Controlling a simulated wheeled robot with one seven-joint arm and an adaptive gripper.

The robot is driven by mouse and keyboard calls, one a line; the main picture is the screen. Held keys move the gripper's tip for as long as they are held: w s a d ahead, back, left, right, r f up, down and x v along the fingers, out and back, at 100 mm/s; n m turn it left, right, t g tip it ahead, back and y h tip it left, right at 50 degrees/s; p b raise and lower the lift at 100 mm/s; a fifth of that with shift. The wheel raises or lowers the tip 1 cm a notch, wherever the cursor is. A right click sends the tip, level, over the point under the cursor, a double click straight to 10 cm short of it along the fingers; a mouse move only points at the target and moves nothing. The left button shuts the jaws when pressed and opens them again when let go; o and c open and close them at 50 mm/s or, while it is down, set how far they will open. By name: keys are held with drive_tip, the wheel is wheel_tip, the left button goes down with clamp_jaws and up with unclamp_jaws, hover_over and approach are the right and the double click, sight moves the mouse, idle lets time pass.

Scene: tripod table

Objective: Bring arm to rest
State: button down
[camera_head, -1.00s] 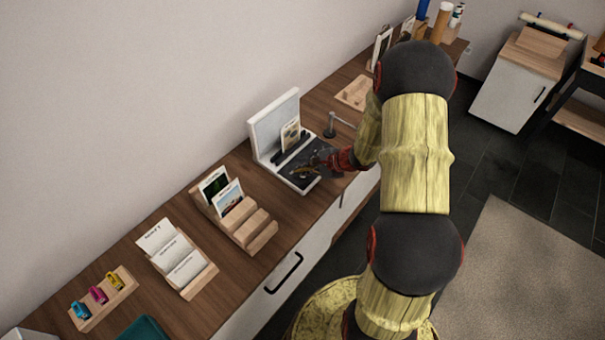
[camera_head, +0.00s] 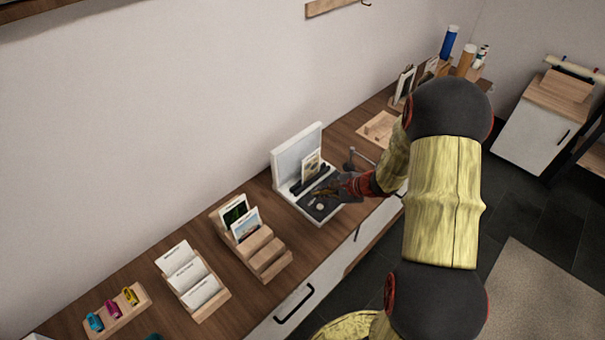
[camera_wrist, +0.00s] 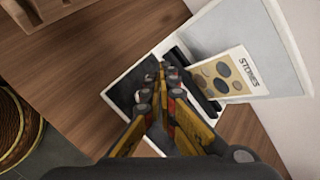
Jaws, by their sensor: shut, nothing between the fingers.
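My arm reaches over the counter from the right in the head view. My gripper (camera_head: 326,191) is above the dark tray of a white L-shaped stand (camera_head: 283,165). In the wrist view my gripper (camera_wrist: 160,72) has its yellow and black fingers brought together at the tips, with nothing between them. A card with pictures of stones (camera_wrist: 226,78) leans upright in the stand, just beyond the fingers; it also shows in the head view (camera_head: 311,165). A small pale round thing (camera_head: 320,207) lies on the dark tray. I cannot tell whether the fingertips touch the tray.
The wooden counter (camera_head: 170,253) runs along the wall. Left of the stand are a picture-card rack (camera_head: 276,268), a white-card rack (camera_head: 215,306) and a holder with coloured clips (camera_head: 130,315). A metal post with an arm (camera_head: 352,158) stands close behind my gripper. A wooden tray (camera_head: 371,131) lies farther back.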

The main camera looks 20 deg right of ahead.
drive_tip(key=s+a+r+n+g, duration=0.3)
drive_tip(key=s+a+r+n, duration=0.15)
drive_tip(key=s, duration=0.25)
drive_tip(key=s+a+r+n+g, duration=0.3)
drive_tip(key=s+a+n, duration=0.2)
drive_tip(key=s, duration=0.2)
drive_tip(key=s+a+r+n+t+h, duration=0.2)
drive_tip(key=s+r+n, duration=0.3)
drive_tip(key=r, duration=0.6)
drive_tip(key=s+a+r+n+t+h, duration=0.1)
drive_tip(key=s+a+r+n, duration=0.3)
drive_tip(key=r, duration=0.7)
drive_tip(key=s+n+h, duration=0.1)
drive_tip(key=s+n, duration=0.1)
drive_tip(key=s, duration=0.1)
drive_tip(key=shift+t+h+b, duration=0.35)
drive_tip(key=shift+t+h, duration=0.05)
